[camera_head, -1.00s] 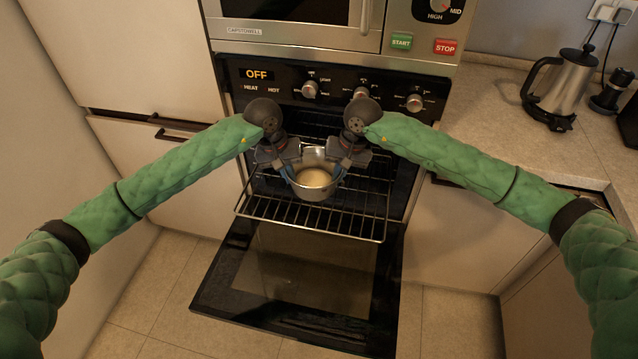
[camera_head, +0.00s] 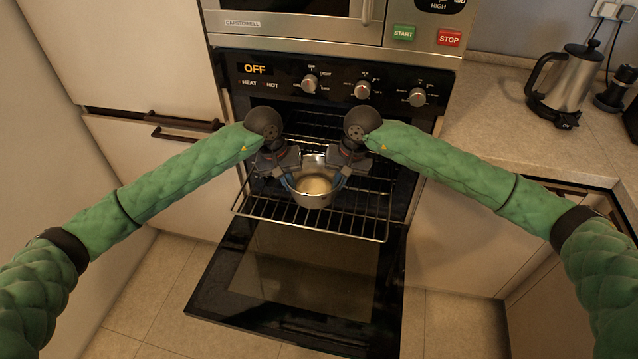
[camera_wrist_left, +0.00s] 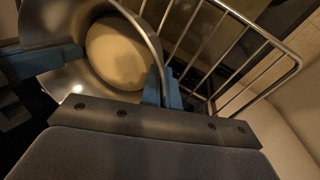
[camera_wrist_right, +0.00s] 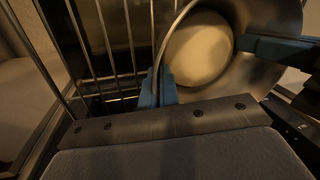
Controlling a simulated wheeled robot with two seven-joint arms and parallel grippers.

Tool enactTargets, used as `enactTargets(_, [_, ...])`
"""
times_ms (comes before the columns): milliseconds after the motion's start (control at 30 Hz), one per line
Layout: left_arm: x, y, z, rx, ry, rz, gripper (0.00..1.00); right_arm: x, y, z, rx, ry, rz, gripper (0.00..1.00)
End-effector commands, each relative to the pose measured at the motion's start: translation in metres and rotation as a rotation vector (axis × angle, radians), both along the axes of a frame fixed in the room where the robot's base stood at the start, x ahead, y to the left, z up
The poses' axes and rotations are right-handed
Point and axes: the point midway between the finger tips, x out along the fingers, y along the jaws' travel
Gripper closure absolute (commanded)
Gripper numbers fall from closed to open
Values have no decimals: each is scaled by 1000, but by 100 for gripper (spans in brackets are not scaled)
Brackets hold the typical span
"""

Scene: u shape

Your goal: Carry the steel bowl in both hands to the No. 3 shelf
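No shelf number is visible.
The oven rack (camera_head: 350,232) sticks out over the lowered oven door (camera_head: 290,285). The control panel (camera_head: 335,85) reads OFF above. A microwave (camera_head: 300,30) is higher up. A kettle (camera_head: 565,85) stands on the right counter (camera_head: 490,120). Floor shows around the door.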

Motion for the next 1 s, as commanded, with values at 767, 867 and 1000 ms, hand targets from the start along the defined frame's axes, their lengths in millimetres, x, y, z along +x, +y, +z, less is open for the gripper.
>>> enactTargets(767, [2, 12, 42, 3, -3, 2, 76, 0, -1, 0, -1, 0, -1, 76])
enactTargets(867, [2, 17, 61, 2, -3, 2, 76, 0, 0, 0, -1, 0, -1, 76])
enactTargets(1000, [2, 23, 85, 4, -2, 2, 76, 0, 0, -1, 0, 0, -1, 76])
